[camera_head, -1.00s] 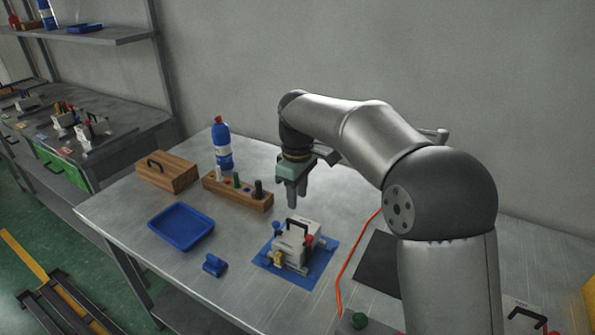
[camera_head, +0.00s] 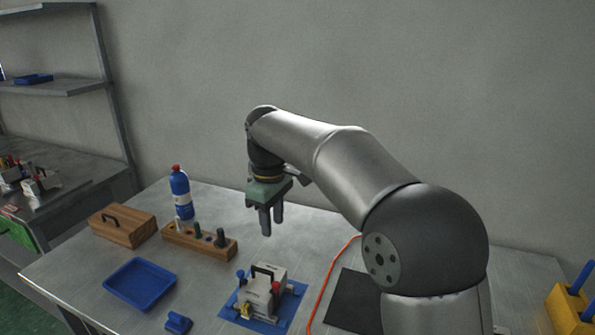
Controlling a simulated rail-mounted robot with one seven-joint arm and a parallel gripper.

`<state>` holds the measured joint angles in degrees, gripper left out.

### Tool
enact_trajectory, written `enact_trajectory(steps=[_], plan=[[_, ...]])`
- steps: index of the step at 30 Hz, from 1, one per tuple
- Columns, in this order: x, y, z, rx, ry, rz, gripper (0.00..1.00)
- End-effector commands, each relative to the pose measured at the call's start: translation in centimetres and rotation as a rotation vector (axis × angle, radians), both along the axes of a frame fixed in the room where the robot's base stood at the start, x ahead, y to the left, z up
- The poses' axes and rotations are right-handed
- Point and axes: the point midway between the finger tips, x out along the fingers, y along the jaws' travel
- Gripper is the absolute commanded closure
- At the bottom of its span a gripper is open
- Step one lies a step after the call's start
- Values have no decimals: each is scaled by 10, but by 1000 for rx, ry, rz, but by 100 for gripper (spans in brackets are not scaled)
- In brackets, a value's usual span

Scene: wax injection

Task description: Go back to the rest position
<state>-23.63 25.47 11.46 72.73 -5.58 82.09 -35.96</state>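My gripper (camera_head: 272,221) hangs above the metal table, fingers pointing down, with a visible gap between the two fingers. Nothing shows between them. It is above and behind the white mould block (camera_head: 266,283), apart from it. The block has a black handle and red, blue and yellow knobs, and sits on a blue mat (camera_head: 288,312). My arm reaches in from the right and hides part of the table behind it.
A wooden rack (camera_head: 190,243) with small tools, a blue bottle (camera_head: 181,194), a wooden box (camera_head: 123,226) and a blue tray (camera_head: 140,284) stand left of my gripper. A small blue piece (camera_head: 178,322) lies near the front. An orange cable (camera_head: 327,284) runs beside a dark pad (camera_head: 352,302).

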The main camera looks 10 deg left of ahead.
Motion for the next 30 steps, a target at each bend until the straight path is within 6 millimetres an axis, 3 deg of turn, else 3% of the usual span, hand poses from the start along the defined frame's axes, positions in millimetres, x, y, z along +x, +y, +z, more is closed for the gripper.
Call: enact_trajectory(steps=[1,5,9,12,15,18,21,30], plan=[[-8,-27,2,-7,-7,-72,66],[-44,-103,-7,-15,-26,-321,66],[-103,-183,-32,-10,-38,-619,66],[-153,-228,-56,2,-42,-826,66],[-199,-257,-82,17,-41,-999,66],[-233,-274,-102,30,-38,-1123,66],[-253,-281,-115,39,-36,-1194,66],[-261,-283,-121,42,-33,-1221,66]])
